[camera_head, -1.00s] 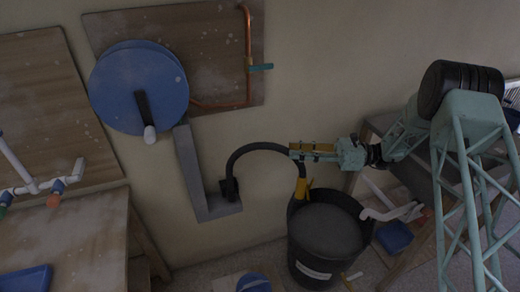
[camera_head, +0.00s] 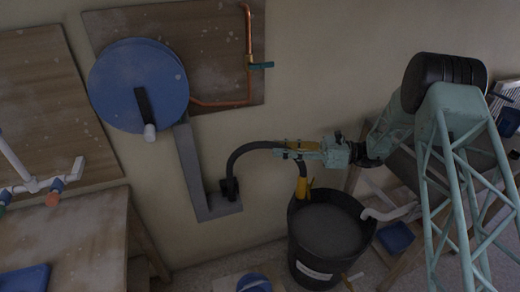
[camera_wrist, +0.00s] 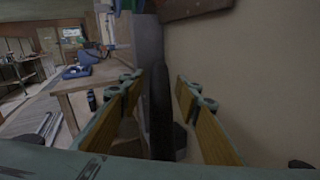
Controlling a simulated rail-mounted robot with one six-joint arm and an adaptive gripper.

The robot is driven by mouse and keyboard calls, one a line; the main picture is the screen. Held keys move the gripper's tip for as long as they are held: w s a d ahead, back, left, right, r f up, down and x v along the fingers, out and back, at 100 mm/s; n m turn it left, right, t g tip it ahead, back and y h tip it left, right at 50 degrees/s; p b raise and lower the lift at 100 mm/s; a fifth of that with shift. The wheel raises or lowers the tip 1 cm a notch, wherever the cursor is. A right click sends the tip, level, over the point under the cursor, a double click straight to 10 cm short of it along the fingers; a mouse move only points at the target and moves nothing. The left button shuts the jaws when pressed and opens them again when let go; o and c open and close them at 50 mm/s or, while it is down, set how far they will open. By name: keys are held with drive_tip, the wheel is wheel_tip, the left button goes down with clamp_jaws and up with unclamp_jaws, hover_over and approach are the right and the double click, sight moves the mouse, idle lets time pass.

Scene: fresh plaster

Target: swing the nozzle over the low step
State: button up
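A black hose (camera_head: 240,154) arches from the foot of a grey L-shaped bracket (camera_head: 193,172) on the wall. It ends in a yellow nozzle (camera_head: 302,187) that points down at the rim of a black bucket (camera_head: 309,254) of grey material. My gripper (camera_head: 276,150) points left at the top of the arch. In the wrist view its fingers with yellow pads (camera_wrist: 159,92) are apart, with the black hose (camera_wrist: 160,110) showing between them and gaps on both sides. I cannot tell how deep the hose sits between them. Which surface is the low step is unclear.
A blue disc (camera_head: 130,85) with a black handle and a copper pipe (camera_head: 249,45) are on a wall board above. A pale pipe (camera_head: 390,213) and a blue bin (camera_head: 396,237) lie right of the bucket. A low board with a blue object (camera_head: 253,283) is at the bottom.

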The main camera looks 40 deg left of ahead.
sight(260, 148)
drive_tip(key=shift+b+x, duration=0.55)
drive_tip(key=shift+x, duration=3.35)
clamp_jaws()
